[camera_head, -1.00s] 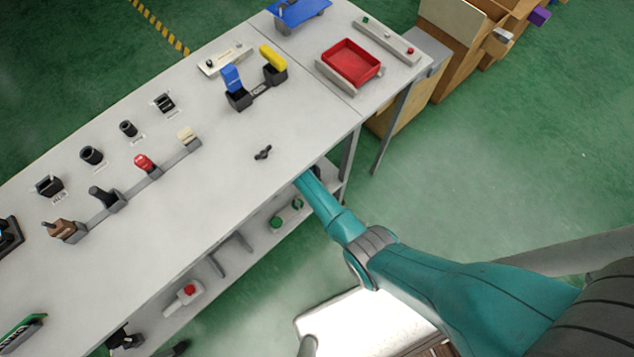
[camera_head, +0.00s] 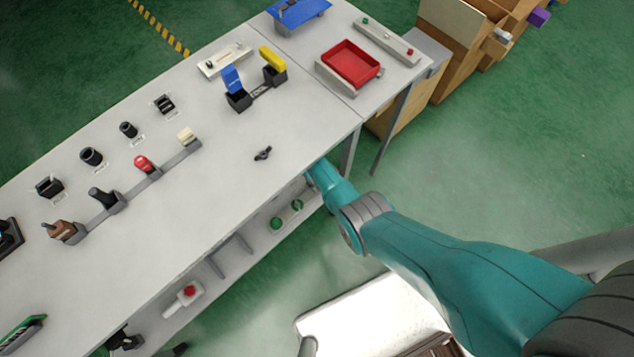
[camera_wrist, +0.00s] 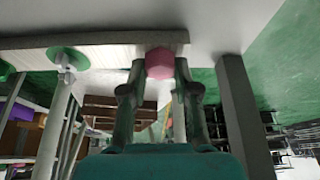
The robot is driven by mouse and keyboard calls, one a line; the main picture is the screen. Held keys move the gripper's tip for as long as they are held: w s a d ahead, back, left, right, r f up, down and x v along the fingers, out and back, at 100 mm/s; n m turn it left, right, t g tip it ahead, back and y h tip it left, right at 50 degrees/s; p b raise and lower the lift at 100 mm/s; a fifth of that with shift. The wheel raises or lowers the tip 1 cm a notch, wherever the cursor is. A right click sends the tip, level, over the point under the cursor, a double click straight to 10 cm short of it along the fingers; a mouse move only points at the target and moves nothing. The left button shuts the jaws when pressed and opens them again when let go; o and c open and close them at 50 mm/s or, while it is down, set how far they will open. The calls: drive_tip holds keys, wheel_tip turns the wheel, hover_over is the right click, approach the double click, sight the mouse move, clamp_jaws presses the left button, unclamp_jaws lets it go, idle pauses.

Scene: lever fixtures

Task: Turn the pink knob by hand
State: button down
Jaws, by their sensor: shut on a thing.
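The pink knob (camera_wrist: 159,63) shows in the wrist view, at the end of a pale fixture strip (camera_wrist: 95,45). My gripper (camera_wrist: 160,72) has one finger on each side of the knob and is shut on it. The knob's far side is hidden. In the head view my teal arm reaches under the table's front edge, so the knob and my fingers are hidden there.
A green round knob (camera_wrist: 68,59) sits on the same strip to the left. A grey table leg (camera_wrist: 240,110) stands close to the right of my gripper. The tabletop (camera_head: 215,190) above carries several levers and a red tray (camera_head: 350,64).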

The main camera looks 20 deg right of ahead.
drive_tip(key=shift+m+y, duration=0.3)
drive_tip(key=shift+m, duration=0.2)
idle(0.3)
drive_tip(key=c, duration=0.8)
unclamp_jaws()
drive_tip(key=shift+c, duration=0.2)
